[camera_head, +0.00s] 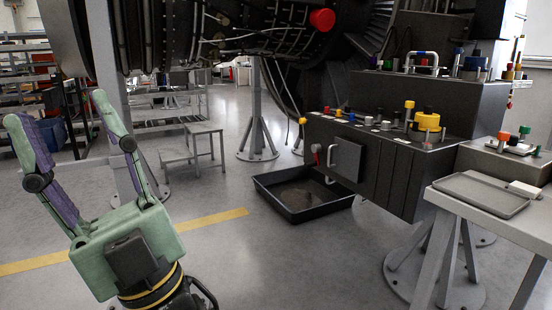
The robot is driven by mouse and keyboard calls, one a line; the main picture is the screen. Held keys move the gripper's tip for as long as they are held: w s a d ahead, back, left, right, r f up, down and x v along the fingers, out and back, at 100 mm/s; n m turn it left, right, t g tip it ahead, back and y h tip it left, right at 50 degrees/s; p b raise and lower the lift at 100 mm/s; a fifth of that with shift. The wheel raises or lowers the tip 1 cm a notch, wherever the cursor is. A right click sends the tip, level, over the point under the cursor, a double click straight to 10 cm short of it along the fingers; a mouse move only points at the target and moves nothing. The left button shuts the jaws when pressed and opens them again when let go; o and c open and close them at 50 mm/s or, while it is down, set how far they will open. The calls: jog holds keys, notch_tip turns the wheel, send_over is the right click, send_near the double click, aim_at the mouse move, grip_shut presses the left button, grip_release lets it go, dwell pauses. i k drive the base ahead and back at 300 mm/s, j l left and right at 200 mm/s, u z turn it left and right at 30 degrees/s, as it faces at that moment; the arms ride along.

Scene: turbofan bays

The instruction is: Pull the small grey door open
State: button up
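The small grey door (348,160) is a dark, square panel on the front face of a dark equipment box (385,173), right of centre. It looks closed, though its edges are hard to make out. A pale curved handle (331,160) stands at the left side of the door. My gripper (56,108) is at the left of the view, pointing up, with its two green and purple fingers spread wide. It is open, empty and well apart from the door and handle.
A black tray (300,208) lies on the floor below the door. A grey table (490,215) with a shallow tray (481,193) stands at the right. A small step stool (204,130) and a stand (257,140) are farther back. The floor in front is clear.

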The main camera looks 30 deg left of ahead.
aim_at(347, 155)
jog(key=u, duration=0.5)
jog(key=i+j+z, duration=0.1)
jog(key=i+j, duration=0.2)
jog(key=i+j+z, duration=0.1)
jog(key=i+j, duration=0.2)
jog(key=j, duration=0.2)
jog(key=i+j+z, duration=0.1)
jog(key=i+j, duration=0.15)
jog(key=j, duration=0.15)
